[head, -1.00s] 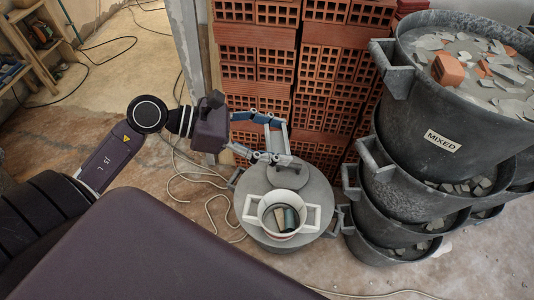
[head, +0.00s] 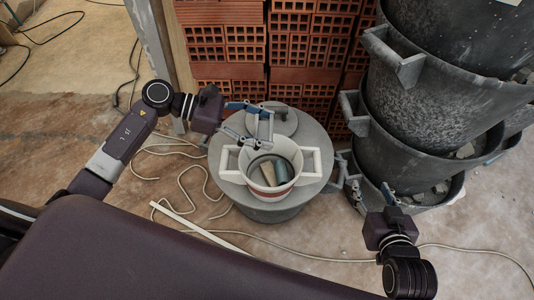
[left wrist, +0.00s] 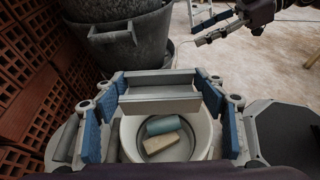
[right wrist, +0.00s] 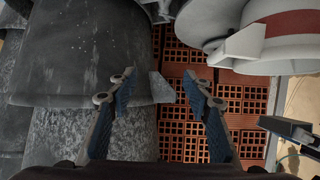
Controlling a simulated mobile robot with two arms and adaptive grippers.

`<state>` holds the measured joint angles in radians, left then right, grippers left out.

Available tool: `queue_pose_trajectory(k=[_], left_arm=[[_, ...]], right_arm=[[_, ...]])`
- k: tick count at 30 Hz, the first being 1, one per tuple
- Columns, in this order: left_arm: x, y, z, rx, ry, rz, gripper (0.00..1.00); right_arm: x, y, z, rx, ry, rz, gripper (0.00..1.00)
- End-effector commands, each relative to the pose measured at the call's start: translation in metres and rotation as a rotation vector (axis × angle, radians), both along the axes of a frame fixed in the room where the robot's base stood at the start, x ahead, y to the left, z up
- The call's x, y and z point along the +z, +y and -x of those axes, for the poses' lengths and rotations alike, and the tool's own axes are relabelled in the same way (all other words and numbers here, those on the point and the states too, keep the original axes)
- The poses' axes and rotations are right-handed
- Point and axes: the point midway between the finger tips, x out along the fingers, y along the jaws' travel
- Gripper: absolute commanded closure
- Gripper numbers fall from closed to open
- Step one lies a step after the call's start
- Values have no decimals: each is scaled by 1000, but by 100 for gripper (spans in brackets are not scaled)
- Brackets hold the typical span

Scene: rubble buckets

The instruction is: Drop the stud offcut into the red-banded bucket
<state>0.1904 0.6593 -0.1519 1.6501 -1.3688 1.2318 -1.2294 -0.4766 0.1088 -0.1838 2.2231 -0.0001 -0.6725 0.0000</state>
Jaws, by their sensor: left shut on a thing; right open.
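The stud offcut (left wrist: 160,103) is a short grey metal channel. My left gripper (head: 258,124) is shut on it, with a blue-padded finger at each end in the left wrist view. The red-banded bucket (head: 296,190) is white with two side handles and stands on a grey drum lid. It holds a teal cylinder (head: 280,171) and a beige block (head: 268,175). In the left wrist view the stud hangs above the bucket (left wrist: 207,135), over its far rim. My right gripper (head: 362,190) is open and empty beside the stacked dark buckets.
Dark rubble buckets (head: 425,85) are stacked at the right, close to my right gripper. Perforated red bricks (head: 225,45) stand behind the drum (head: 268,213). A round grey lid (head: 272,119) lies behind the bucket. A pale cable (head: 175,149) runs over the floor.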

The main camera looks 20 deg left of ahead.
Motion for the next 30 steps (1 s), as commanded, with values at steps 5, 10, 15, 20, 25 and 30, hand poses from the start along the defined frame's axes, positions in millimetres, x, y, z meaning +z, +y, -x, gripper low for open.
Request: queue_pose_trajectory(k=[5,10,15,20,25,30], left_arm=[[-46,-5,-8,-39,-6,-4,60],[-56,-6,-10,-54,-10,-6,60],[-61,-7,-10,-57,-8,-7,60],[-70,-6,-10,-57,-8,-7,60],[-80,-7,-10,-57,-8,-6,60],[-90,-7,-10,-55,-7,-6,60]], right_arm=[[31,0,2,1,-99,-21,54],[51,0,5,2,-139,-30,54],[63,3,0,5,-186,-42,54],[82,7,-7,11,-277,-64,54],[106,12,-14,18,-386,-92,54],[132,17,-17,25,-499,-121,54]])
